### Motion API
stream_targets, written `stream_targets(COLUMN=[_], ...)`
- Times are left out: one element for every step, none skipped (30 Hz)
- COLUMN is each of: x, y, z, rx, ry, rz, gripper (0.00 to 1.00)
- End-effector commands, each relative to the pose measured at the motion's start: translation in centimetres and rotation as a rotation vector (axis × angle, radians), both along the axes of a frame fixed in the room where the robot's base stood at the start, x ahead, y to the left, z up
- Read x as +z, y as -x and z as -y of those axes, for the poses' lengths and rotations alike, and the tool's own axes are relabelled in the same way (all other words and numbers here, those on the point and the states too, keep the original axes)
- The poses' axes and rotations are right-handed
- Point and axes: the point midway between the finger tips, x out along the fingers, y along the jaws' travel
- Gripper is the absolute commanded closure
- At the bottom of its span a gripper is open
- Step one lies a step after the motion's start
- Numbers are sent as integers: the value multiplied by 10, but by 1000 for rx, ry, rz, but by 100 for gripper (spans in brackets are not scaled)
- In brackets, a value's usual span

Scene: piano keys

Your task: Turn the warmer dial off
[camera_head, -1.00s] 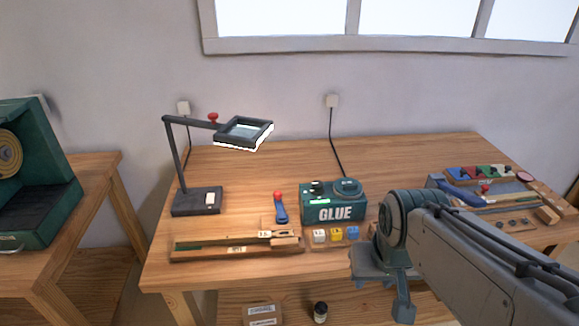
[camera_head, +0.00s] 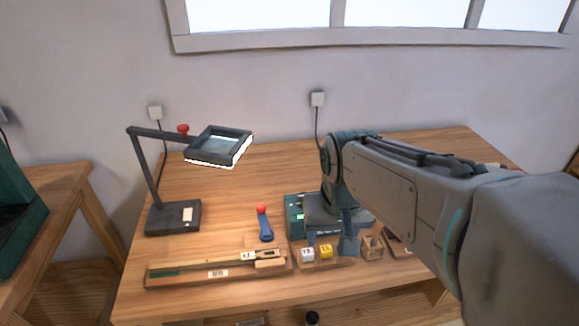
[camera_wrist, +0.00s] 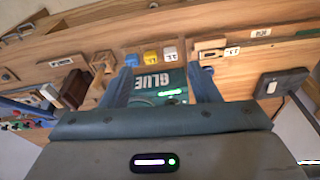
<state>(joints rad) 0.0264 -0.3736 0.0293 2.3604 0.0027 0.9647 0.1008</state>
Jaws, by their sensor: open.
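The warmer is the teal box lettered GLUE.
Numbered blocks (camera_head: 326,251) sit in front. A lamp with a square magnifier head (camera_head: 218,146) stands at left. A wooden tray (camera_head: 215,275) lies along the front edge.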

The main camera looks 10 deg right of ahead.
Motion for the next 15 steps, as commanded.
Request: stream_targets(x=[11,16,23,27,31,35,38,41,43,45,47,48,49,49,49], y=[-18,-28,-42,-52,-62,-76,-86,-96,-110,-120,-130,-143,-153,-163,-176], z=[1,1,0,0,0,0,0,1,1,2,2,3,4,6,7], rx=[-33,-53,-81,-101,-123,-150,-169,-191,-218,-237,-258,-286,-306,-328,-354], ry=[-6,-11,-18,-23,-29,-36,-42,-48,-56,-62,-70,-80,-88,-96,-107], rz=[-27,-42,-63,-81,-98,-119,-135,-153,-175,-191,-208,-230,-247,-263,-287], gripper=[45,45,45,45,45,45,45,45,45,45,45,45,45,45,45])
